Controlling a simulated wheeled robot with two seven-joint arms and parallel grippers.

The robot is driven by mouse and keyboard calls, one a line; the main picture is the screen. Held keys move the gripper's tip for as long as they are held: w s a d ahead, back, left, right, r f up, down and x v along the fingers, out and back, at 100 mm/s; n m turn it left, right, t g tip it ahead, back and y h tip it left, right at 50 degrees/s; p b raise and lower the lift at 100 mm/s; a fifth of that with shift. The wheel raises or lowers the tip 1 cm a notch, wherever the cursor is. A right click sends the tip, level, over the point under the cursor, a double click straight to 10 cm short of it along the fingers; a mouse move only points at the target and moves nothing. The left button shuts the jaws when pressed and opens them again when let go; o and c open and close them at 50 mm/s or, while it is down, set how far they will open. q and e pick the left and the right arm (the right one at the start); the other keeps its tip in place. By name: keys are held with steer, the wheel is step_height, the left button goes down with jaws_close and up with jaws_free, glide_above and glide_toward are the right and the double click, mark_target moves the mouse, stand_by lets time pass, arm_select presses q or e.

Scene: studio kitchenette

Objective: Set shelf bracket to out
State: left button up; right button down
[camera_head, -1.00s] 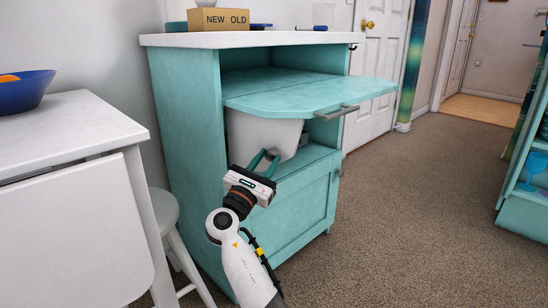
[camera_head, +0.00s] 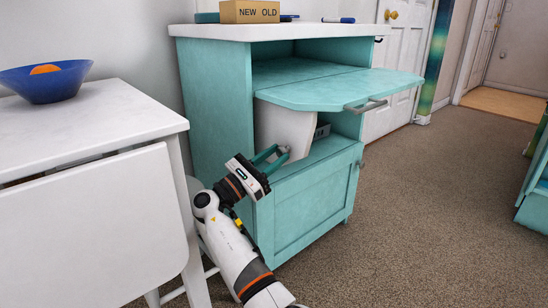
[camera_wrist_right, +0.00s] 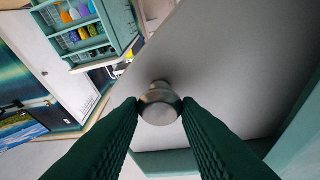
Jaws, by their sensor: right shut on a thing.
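The shelf bracket appears to be the white panel (camera_head: 284,127) under the raised teal shelf leaf (camera_head: 335,88) of the teal cabinet (camera_head: 225,110). A round metal knob (camera_wrist_right: 160,104) on its face shows in the right wrist view. My right gripper (camera_head: 279,153) has its teal fingers closed around this knob, one on each side; the gripper's fingers (camera_wrist_right: 160,115) also show in the wrist view. The panel stands at an angle in the open compartment beneath the leaf. Its far edge is hidden. My left gripper is not in view.
A white table (camera_head: 80,125) with a blue bowl (camera_head: 45,80) stands at the left, close to my right arm. A grey handle (camera_head: 366,106) sticks out from the leaf's front edge. The carpet (camera_head: 430,220) right of the cabinet is clear.

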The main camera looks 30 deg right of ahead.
steer(key=shift+f, duration=0.1)
steer(key=c, duration=1.1)
jaws_free()
steer(key=shift+a, duration=0.1)
steer(key=shift+o, duration=0.2)
